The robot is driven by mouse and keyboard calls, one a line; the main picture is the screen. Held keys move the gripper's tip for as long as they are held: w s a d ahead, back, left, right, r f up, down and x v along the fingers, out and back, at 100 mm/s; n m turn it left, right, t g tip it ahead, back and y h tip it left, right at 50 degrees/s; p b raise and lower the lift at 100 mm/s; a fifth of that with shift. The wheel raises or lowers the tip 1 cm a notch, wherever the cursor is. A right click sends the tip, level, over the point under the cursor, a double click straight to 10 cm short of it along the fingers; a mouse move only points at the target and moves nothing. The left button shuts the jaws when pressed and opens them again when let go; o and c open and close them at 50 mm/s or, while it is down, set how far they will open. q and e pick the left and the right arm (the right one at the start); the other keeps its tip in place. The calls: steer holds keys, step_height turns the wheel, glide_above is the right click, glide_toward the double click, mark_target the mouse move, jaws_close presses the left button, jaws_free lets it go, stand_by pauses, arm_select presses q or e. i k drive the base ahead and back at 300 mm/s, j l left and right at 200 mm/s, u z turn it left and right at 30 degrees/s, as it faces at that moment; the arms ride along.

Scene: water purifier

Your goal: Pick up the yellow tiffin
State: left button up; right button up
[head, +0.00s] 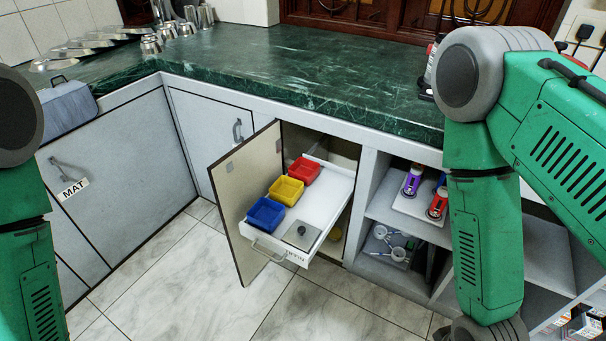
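The yellow tiffin (286,190) is a small open-topped square box. It sits in the pulled-out white drawer (324,202), between a red box (304,171) behind it and a blue box (266,214) in front of it. Nothing covers it in the head view. My green left arm shows along the left edge and my green right arm on the right. Both grippers are outside the picture, and neither arm touches the tiffin.
A grey square lid with a dark knob (302,234) lies at the drawer's front. An open cabinet door (246,198) stands left of the drawer. Shelves on the right hold purple (412,180) and red (437,203) items. The green marble counter (290,80) is mostly clear; the tiled floor (180,265) is bare.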

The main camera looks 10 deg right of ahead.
mark_target(287, 191)
steer(key=i+l+z, duration=0.3)
steer(key=i+l, duration=0.2)
steer(key=i+l+z, duration=0.25)
steer(key=i, duration=0.3)
steer(key=l, duration=0.1)
